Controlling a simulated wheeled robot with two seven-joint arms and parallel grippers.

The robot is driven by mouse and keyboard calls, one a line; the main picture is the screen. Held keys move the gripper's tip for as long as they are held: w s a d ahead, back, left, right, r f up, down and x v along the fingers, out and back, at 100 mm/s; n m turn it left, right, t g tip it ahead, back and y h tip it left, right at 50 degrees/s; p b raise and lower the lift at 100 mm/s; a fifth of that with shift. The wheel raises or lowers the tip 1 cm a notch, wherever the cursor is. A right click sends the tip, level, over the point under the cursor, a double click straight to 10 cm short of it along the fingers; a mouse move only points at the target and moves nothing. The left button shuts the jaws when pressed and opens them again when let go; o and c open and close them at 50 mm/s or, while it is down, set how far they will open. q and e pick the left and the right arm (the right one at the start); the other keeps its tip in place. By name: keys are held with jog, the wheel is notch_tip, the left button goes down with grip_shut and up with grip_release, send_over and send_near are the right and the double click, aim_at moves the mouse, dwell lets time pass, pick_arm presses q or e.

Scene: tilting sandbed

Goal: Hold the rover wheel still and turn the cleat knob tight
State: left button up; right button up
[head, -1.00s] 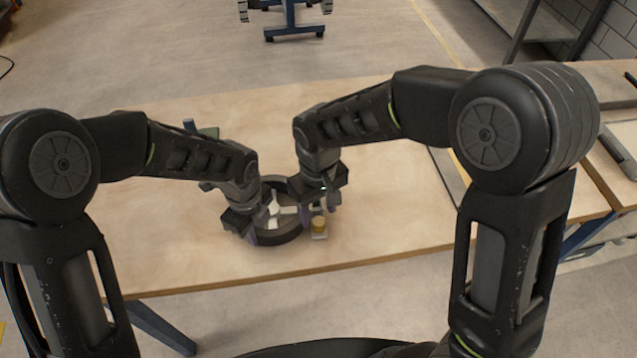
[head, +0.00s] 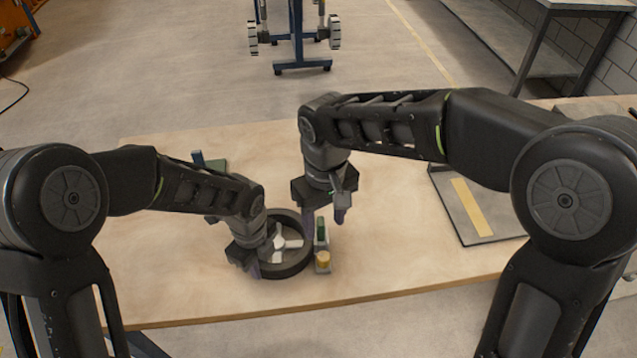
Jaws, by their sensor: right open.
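The rover wheel (head: 300,262) lies flat on the wooden table, with a dark rim and pale spokes. My left gripper (head: 258,262) is at the wheel's left rim; its hand covers that part, and I cannot tell whether its fingers are closed on the rim. I cannot tell which is the cleat knob.
A dark-edged tray or panel with a yellow strip (head: 470,207) lies at the right of the table. The table (head: 400,265) is clear to the right of the wheel. A blue stand (head: 300,66) is on the floor beyond.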

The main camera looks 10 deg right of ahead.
pick_arm(q)
jog(key=o, duration=0.5)
notch_tip(320, 180, up, 12)
dwell(0.6)
